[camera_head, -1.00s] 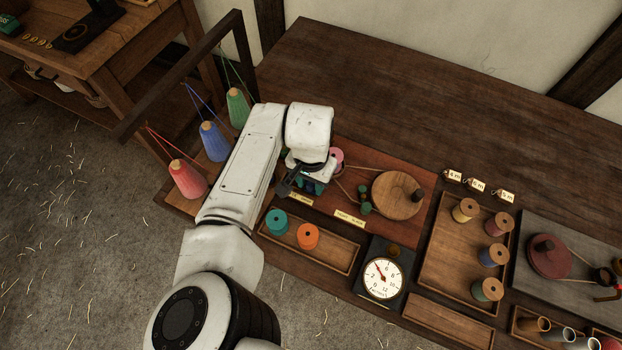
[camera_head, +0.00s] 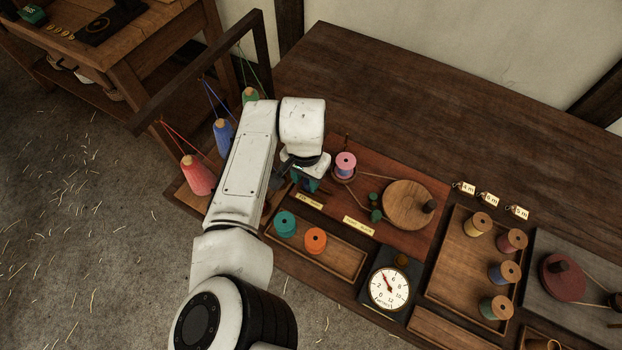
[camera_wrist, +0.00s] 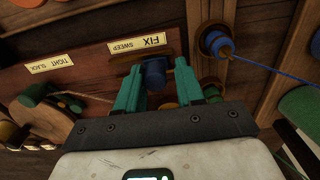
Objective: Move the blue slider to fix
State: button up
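The blue slider (camera_wrist: 154,74) shows in the wrist view as a short blue knob in front of a label (camera_wrist: 140,43) reading FIX and SWEEP. The words are upside down there, with FIX to the right and SWEEP to the left. The knob stands below the word FIX. My gripper (camera_wrist: 160,72) has its two green fingers on either side of the knob. A gap shows on the right side; contact on the left is unclear. In the head view my gripper (camera_head: 306,182) is over the left end of the red-brown board, behind the label (camera_head: 309,200), and largely hides the slider.
A pink spool (camera_head: 345,164) stands right of my gripper, with a cord running to a wooden wheel (camera_head: 408,205). A tray (camera_head: 342,262) holds teal and orange spools. A dial (camera_head: 388,287) stands to its right. Coloured cones (camera_head: 198,176) stand left under a frame.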

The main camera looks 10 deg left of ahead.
jog(key=shift+a, duration=0.1)
dwell(0.3)
jog(key=shift+d+p, duration=0.2)
jog(key=shift+p, duration=0.3)
notch_tip(320, 180, up, 7)
jog(key=p, duration=0.6)
dwell(0.5)
